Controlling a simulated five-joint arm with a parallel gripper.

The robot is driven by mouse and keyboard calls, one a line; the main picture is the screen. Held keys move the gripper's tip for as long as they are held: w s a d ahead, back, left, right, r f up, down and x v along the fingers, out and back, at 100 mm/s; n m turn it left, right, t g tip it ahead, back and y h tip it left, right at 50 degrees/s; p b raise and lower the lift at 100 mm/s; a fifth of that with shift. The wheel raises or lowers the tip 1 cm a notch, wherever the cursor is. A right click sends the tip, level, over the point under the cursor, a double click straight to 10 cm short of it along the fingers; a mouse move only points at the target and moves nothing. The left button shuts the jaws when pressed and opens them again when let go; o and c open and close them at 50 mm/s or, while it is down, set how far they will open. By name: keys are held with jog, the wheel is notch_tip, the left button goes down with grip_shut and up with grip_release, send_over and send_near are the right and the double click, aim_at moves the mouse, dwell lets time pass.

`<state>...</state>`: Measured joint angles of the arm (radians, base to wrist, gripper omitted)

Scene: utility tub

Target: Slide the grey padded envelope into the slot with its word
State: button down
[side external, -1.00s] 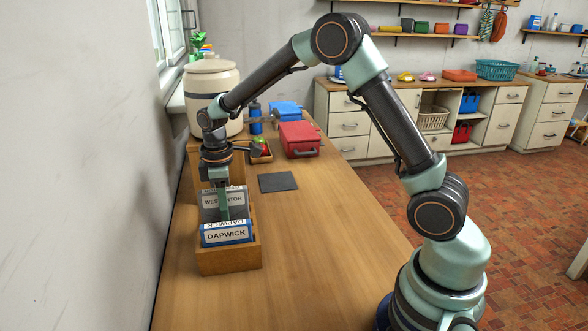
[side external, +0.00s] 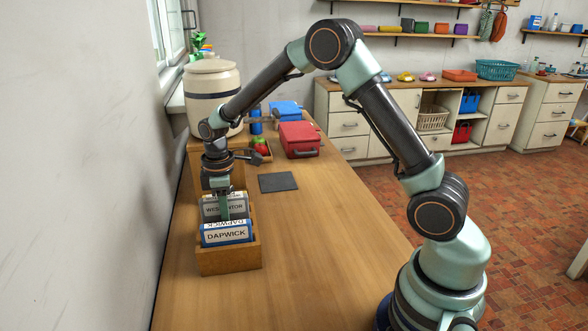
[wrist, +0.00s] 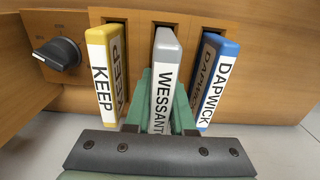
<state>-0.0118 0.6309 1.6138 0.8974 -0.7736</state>
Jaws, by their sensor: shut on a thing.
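The envelope stands upright in line with the middle dark slot of a wooden rack (wrist: 265,75). In the side view, the grey envelope (side external: 209,210) is behind the blue one, in the wooden box, and my gripper (side external: 224,208) covers part of its label. How deep it sits is hidden.
A yellow envelope labelled KEEP (wrist: 100,75) stands left of the grey one, and a blue one labelled DAPWICK (wrist: 212,80) stands right. A black knob (wrist: 57,54) is at left. A dark mat (side external: 278,182) and red case (side external: 299,140) lie on the counter.

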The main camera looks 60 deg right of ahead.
jog(key=c, duration=0.7)
grip_release()
jog(key=shift+r, duration=0.1)
notch_tip(320, 180, up, 11)
jog(key=shift+f, duration=0.1)
jog(key=shift+r, duration=0.55)
jog(key=shift+s+r, duration=0.1)
jog(key=shift+r, duration=0.05)
jog(key=s+r+m+t, duration=0.1)
jog(key=s+m+t, duration=0.1)
jog(key=s, duration=0.3)
jog(key=s+r+m+t, duration=0.1)
jog(key=s+r+m, duration=0.1)
jog(key=s+m, duration=0.2)
jog(key=s+r+m+t, duration=0.2)
jog(key=s+m, duration=0.1)
jog(key=s, duration=0.5)
jog(key=shift+s+d+t, duration=0.25)
jog(key=shift+t, duration=0.05)
